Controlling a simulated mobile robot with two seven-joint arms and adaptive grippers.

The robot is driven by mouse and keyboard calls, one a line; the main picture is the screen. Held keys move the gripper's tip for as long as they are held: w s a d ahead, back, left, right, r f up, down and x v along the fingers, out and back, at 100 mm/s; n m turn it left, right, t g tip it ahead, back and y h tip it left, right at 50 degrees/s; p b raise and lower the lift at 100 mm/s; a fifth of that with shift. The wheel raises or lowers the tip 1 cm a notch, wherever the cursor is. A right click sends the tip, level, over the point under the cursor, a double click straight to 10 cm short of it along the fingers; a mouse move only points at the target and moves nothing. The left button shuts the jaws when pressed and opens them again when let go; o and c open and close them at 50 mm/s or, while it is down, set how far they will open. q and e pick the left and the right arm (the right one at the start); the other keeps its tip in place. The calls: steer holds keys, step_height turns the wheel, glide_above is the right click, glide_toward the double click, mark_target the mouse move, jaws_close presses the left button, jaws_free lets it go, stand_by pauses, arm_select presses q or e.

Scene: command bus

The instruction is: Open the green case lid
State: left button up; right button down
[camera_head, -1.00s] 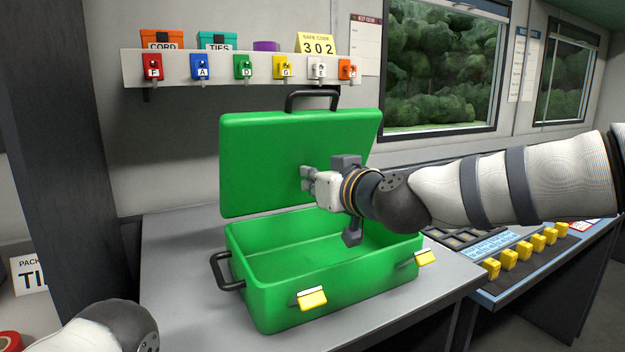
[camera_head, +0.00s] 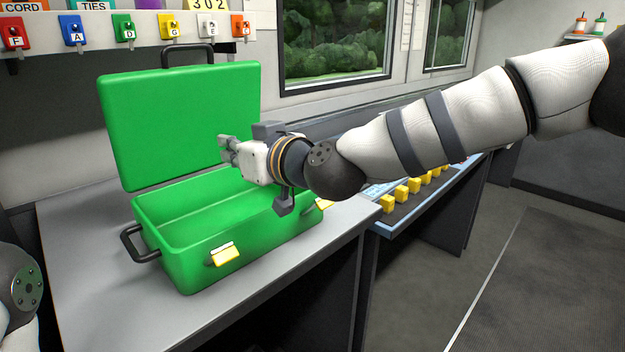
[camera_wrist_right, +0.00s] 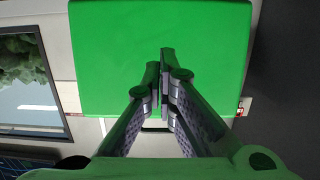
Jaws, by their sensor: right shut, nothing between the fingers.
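The green case (camera_head: 200,230) stands on the grey table with its lid (camera_head: 180,115) raised and tilted back, hinged along the rear edge. Its inside looks empty where I can see it. A black handle (camera_head: 188,50) tops the lid, and two yellow latches are on the front, one here (camera_head: 224,254). My right gripper (camera_head: 228,150) is shut and empty, in front of the lid's lower right part and above the case body. In the right wrist view the shut fingers (camera_wrist_right: 160,62) point at the lid (camera_wrist_right: 160,25). The left gripper is out of view; only part of my left arm shows.
The grey table (camera_head: 90,280) has bare room left and front of the case. A wall shelf (camera_head: 100,35) with coloured lettered locks hangs behind the lid. A console with yellow blocks (camera_head: 401,194) stands at the right, with open floor in front.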

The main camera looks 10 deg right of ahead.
steer(key=f+v, duration=0.3)
steer(key=v, duration=1.5)
steer(key=s+d+f+m+g+h, duration=0.2)
steer(key=s+f+g, duration=0.15)
steer(key=f, duration=0.95)
steer(key=s+d+f+m+g+h, duration=0.1)
steer(key=s+f+m+g+h, duration=0.2)
steer(key=f, duration=0.9)
steer(key=s+d+f+m+g+h, duration=0.1)
steer(key=s+d+f+g, duration=0.3)
steer(key=s+f, duration=0.5)
steer(key=s+d+f+m+g+h, duration=0.1)
steer(key=s+d+f+g+h, duration=0.2)
steer(key=s+d+f, duration=0.5)
steer(key=s+g, duration=0.1)
steer(key=s, duration=0.8)
steer(key=shift+f, duration=0.4)
steer(key=shift+w+g, duration=0.1)
steer(key=shift+g, duration=0.15)
